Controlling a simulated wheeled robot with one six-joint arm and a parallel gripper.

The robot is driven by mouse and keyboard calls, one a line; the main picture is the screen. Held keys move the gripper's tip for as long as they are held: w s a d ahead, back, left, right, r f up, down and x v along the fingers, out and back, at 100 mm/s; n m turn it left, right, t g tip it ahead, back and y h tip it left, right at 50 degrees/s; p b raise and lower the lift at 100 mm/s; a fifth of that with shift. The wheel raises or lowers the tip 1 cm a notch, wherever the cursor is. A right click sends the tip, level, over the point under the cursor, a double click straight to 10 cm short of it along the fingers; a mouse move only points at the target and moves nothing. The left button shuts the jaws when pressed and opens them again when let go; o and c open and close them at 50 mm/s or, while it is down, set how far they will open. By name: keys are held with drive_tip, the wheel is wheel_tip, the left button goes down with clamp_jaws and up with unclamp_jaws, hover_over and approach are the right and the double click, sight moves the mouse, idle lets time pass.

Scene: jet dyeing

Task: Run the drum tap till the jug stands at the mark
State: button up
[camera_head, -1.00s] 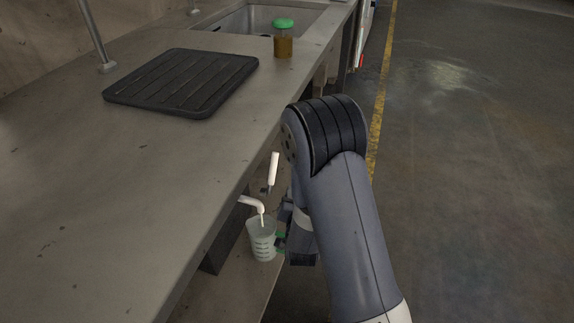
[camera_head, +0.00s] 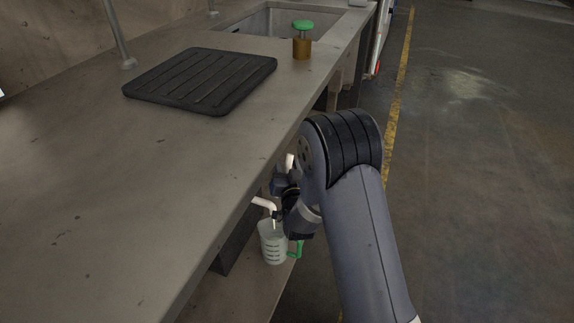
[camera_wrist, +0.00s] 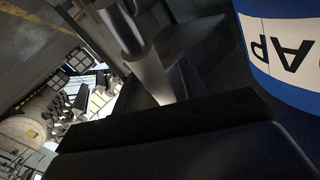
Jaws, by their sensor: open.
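The jug (camera_head: 273,245) is clear with dark scale marks and a green handle (camera_head: 296,249). It stands upright on the lower shelf under the white tap spout (camera_head: 263,203). A thin pale line shows between spout and jug; the liquid level is unclear. The white tap lever (camera_head: 290,160) points up, partly hidden by my arm. My gripper (camera_head: 281,183) is open beside the lever's lower part, above the jug; contact is unclear. The wrist view shows a dark finger close up and a blue drum with a white label (camera_wrist: 285,45), upside down. The drum is hidden in the head view.
The worktop edge overhangs the shelf (camera_head: 235,295) close to my arm. On top are a black ribbed mat (camera_head: 200,80), a brown jar with a green top (camera_head: 302,46) and a sink (camera_head: 270,22). The floor at right is clear.

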drive_tip(key=shift+w, duration=0.6)
drive_tip(key=shift+c, duration=0.5)
clamp_jaws()
